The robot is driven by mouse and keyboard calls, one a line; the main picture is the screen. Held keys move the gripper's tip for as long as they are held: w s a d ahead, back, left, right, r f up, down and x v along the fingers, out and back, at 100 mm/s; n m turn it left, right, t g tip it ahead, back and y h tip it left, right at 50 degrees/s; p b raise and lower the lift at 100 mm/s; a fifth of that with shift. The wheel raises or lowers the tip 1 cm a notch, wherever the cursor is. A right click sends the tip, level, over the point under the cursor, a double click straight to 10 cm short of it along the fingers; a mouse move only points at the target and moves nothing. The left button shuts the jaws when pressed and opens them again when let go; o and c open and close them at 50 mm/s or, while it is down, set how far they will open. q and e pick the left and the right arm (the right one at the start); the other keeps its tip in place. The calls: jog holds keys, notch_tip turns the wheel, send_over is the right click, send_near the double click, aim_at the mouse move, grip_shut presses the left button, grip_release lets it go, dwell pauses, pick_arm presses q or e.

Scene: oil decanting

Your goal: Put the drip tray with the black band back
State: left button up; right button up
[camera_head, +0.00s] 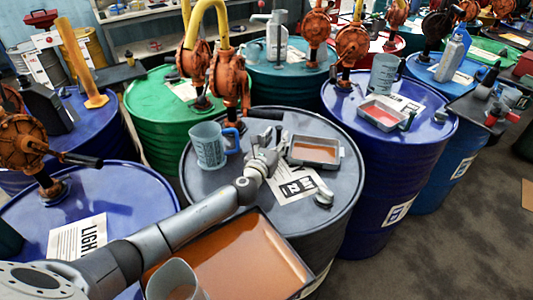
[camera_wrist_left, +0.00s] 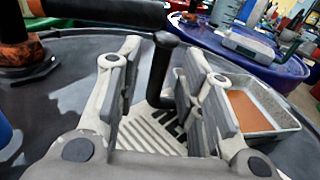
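A small grey drip tray (camera_head: 315,150) with brown liquid sits on the grey drum (camera_head: 340,190), beside a paper label. It also shows at the right of the left wrist view (camera_wrist_left: 285,122), with a black upright handle (camera_wrist_left: 163,65) near it. My left gripper (camera_head: 265,150) is over the drum at the tray's left side. In the left wrist view its fingers (camera_wrist_left: 160,95) are apart, with the handle between them. A gap shows on the handle's left; I cannot tell whether it touches the right finger. I cannot make out a black band. My right gripper is not in view.
A measuring jug (camera_head: 208,145) with a blue handle stands left of my gripper. Another drip tray (camera_head: 383,115) sits on the blue drum at the right. A large bin (camera_head: 285,255) of orange-brown liquid is below my arm. Orange pumps (camera_head: 230,75) rise behind.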

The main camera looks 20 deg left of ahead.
pick_arm(q)
jog(key=s, duration=0.9)
jog(key=shift+s+r, duration=0.25)
jog(key=shift+s, duration=0.05)
